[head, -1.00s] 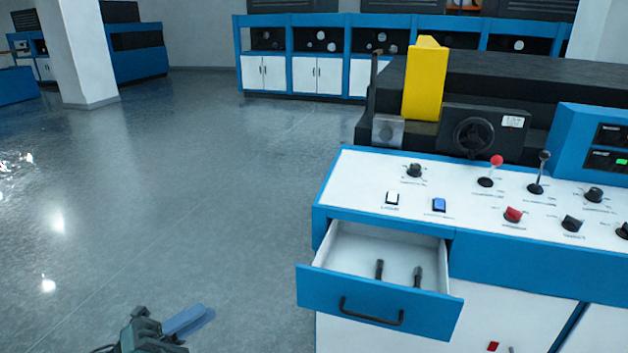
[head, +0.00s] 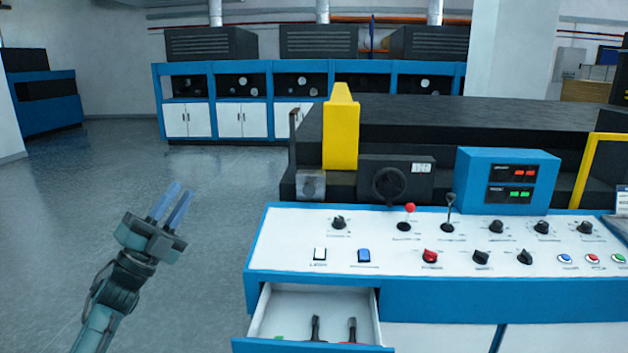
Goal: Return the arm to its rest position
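My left gripper (head: 181,190) is raised over the floor at the left in the head view. Its two blue fingers are parallel with a visible gap between them, and nothing is held there. My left arm comes up from the lower left, apart from the console (head: 290,237). My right arm and gripper do not show.
An open drawer (head: 258,313) sticks out below the console and holds two dark-handled things; its front is cut off by the picture edge. Knobs, buttons and a red-tipped lever (head: 409,209) stand on the console top. The floor (head: 60,220) at the left is clear.

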